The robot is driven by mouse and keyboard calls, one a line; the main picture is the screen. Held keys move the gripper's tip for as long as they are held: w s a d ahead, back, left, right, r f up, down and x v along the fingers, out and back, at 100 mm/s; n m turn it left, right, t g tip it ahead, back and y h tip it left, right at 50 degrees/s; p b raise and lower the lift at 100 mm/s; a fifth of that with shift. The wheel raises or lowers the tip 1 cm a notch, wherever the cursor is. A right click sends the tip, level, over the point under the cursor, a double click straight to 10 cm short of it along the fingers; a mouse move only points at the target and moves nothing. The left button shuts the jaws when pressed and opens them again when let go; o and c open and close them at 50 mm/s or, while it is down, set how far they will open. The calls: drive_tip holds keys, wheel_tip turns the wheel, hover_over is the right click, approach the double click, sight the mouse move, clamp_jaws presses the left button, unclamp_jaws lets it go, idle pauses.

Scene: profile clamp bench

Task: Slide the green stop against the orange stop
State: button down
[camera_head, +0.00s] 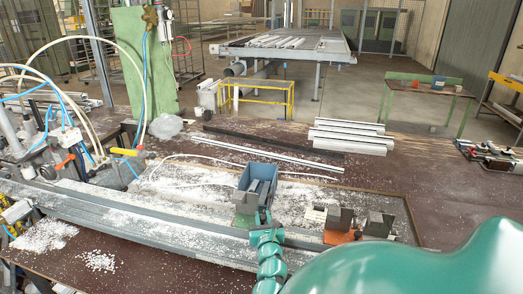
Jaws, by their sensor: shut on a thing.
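The green stop (244,220) sits on the bench rail left of centre, by a blue-grey box-like block (257,184). The orange stop (340,237) is to its right, beside dark grey upright brackets. A gap of bare, chip-covered surface lies between the two stops. My gripper (262,218) is at the right side of the green stop, at the end of my teal arm. It is shut on the green stop; its fingertips are small and partly hidden.
Pale chips cover the long grey rail (150,228) and bench top. Light profiles (350,135) lie behind. My large teal arm link covers the lower right.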

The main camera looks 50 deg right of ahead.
drive_tip(key=shift+s+d, duration=0.1)
drive_tip(key=c, duration=1.3)
unclamp_jaws()
drive_tip(key=shift+o, duration=0.2)
drive_tip(key=shift+r, duration=0.15)
drive_tip(key=shift+r+b, duration=0.35)
drive_tip(key=shift+r, duration=1)
drive_tip(key=s+a+r+p, duration=0.9)
drive_tip(key=a+r+p, duration=0.1)
drive_tip(key=p, duration=0.1)
drive_tip(key=shift+a+p, duration=0.25)
drive_tip(key=shift+p, duration=0.05)
